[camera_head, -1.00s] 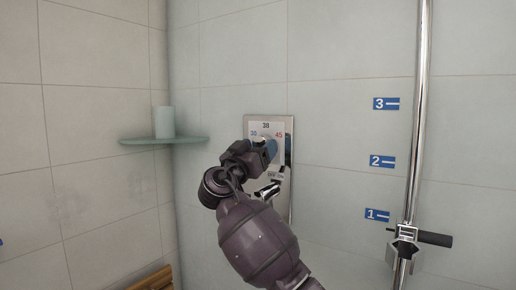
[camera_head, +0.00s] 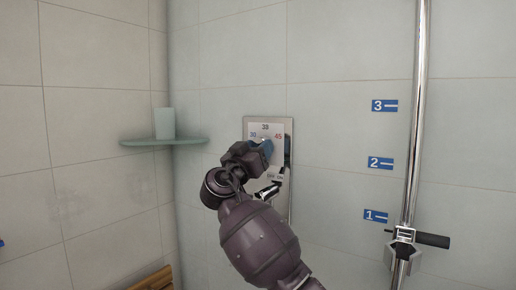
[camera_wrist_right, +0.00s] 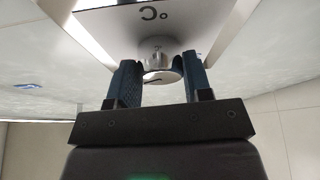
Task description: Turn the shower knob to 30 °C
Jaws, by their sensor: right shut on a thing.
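The shower panel (camera_head: 283,203) is a shiny plate on the tiled wall, with a white dial face marked 30, 38 and 45. My right gripper (camera_head: 262,150) is at the dial and covers most of the knob in the head view. In the right wrist view, the round metal knob (camera_wrist_right: 160,68) sits between the two blue fingers of the gripper (camera_wrist_right: 160,78), which is shut on it. A short dark mark shows on the knob's face. The upside-down "°C" print shows on the plate. Which number the knob points to cannot be told. My left gripper is not in view.
A lower lever (camera_head: 268,191) sticks out below the dial, close to my right arm. A glass corner shelf (camera_head: 185,141) holds a pale cup (camera_head: 164,123) at left. A vertical chrome rail (camera_head: 418,120) with a holder (camera_head: 402,247) stands at right, beside blue labels 1 to 3.

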